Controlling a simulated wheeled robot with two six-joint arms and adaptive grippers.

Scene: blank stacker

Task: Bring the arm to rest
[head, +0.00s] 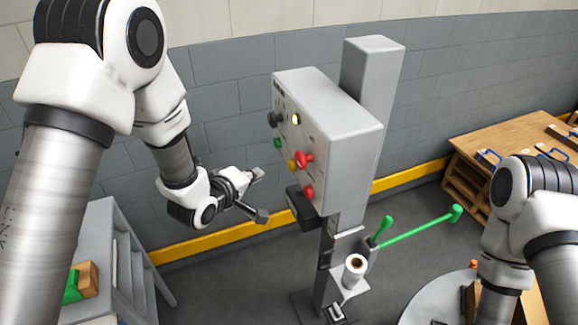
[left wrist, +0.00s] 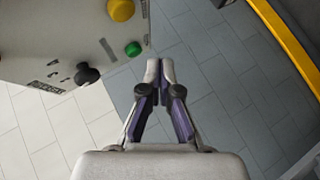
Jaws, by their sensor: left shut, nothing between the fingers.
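My left gripper (head: 261,214) is in front of the grey control box (head: 345,110), a little to its left and apart from it in the head view. In the left wrist view the fingertips (left wrist: 159,70) of the left gripper are together with nothing between them. The box face carries a black knob (left wrist: 87,74), a green button (left wrist: 133,48) and a yellow button (left wrist: 121,10). In the head view it also has red buttons (head: 303,160) and a lit lamp (head: 295,119). My right arm shows at the right edge, but its gripper is out of view.
The box stands on a grey post (head: 374,75). Below it are a white roll (head: 355,266) and green-handled rods (head: 415,228). A grey stand (head: 95,250) is at lower left. A wooden bench (head: 520,138) is at right. The wall (head: 225,90) is behind.

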